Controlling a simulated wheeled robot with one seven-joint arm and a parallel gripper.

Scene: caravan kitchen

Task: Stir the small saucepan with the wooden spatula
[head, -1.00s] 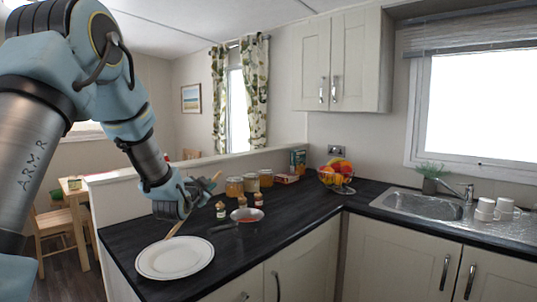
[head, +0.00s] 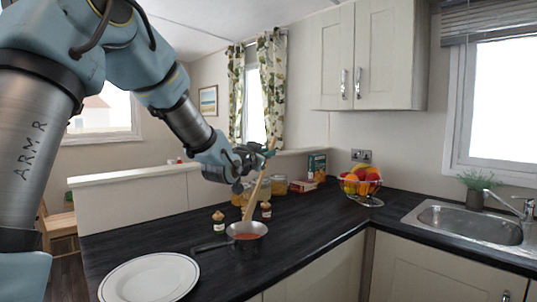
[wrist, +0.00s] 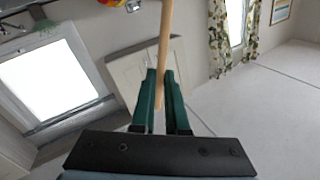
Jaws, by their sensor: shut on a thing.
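My gripper (head: 266,156) is shut on the wooden spatula (head: 256,190), above and behind the small saucepan (head: 246,250). In the wrist view the pale handle of the spatula (wrist: 165,40) runs between the green fingers of my gripper (wrist: 161,75). The spatula slants down toward the far rim of the saucepan. I cannot tell whether its lower end is inside the pan or just behind it. The wrist view does not show the pan.
A white plate (head: 151,280) lies at the front left of the black counter (head: 318,212). Small bottles (head: 218,222) and (head: 266,211) stand close to the pan. Jars (head: 279,186) and a fruit bowl (head: 361,184) stand behind. The counter right of the pan is clear.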

